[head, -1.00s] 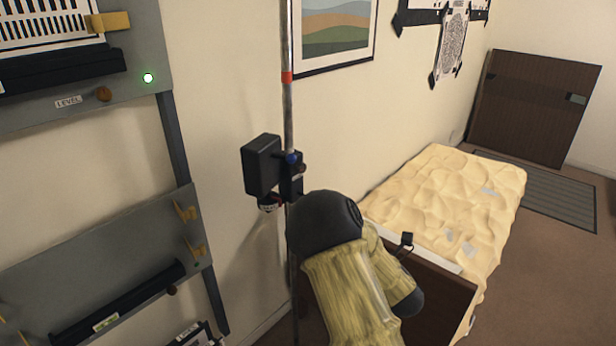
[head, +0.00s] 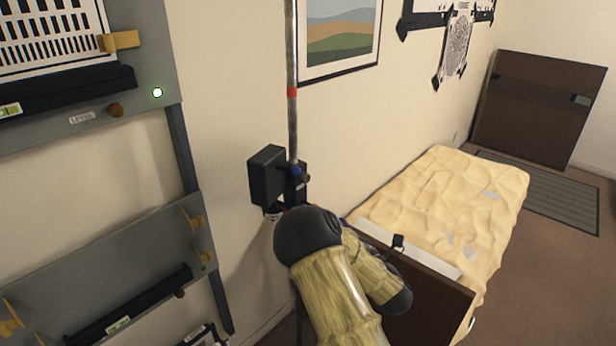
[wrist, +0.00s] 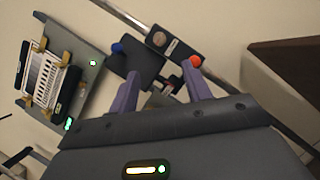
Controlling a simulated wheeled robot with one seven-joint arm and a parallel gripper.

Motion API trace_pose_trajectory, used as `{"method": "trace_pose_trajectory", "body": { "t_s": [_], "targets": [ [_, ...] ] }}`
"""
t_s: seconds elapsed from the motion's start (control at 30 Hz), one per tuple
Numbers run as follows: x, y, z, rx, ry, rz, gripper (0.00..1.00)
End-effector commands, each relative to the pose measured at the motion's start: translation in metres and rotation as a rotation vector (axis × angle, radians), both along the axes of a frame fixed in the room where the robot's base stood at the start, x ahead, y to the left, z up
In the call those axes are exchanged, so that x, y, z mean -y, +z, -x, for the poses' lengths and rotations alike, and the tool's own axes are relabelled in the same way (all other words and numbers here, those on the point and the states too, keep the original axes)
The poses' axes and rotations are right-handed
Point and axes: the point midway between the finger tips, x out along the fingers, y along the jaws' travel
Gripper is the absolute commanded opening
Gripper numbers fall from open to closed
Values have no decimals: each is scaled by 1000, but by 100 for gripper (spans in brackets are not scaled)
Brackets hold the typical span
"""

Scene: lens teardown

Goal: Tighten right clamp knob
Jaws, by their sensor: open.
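A black clamp box (head: 267,177) sits on a vertical metal pole (head: 292,120) by the wall. It bears a blue knob (head: 296,170) and a darker reddish knob (head: 305,177) on its right side. In the wrist view the blue knob (wrist: 117,48) is at upper left and an orange-red knob (wrist: 196,61) is at upper right, close to the right fingertip. I cannot tell which is the right clamp knob. My gripper (wrist: 160,82) is open, its two purple fingers apart and pointing at the clamp. In the head view my wrist hides the fingers and the clamp's lower part.
A grey wall rack (head: 130,235) with yellow clips stands at left. A bed-like block with a crumpled cream cover (head: 440,205) is at right. A dark panel (head: 530,110) leans at the back, and the carpet (head: 560,270) is clear at right.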

Motion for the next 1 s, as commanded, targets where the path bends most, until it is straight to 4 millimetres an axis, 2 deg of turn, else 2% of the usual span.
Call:
{"method": "trace_pose_trajectory", "body": {
  "t_s": [0.03, 0.3, 0.8, 1.0],
  "targets": [
    [-1, 6, -3, 0, 0, 0, 49],
    [-19, 14, -26, 0, 1, 0, 49],
    [-68, 36, -94, 2, 2, -2, 49],
    [-79, 40, -111, 1, 0, -2, 49]
  ]
}}
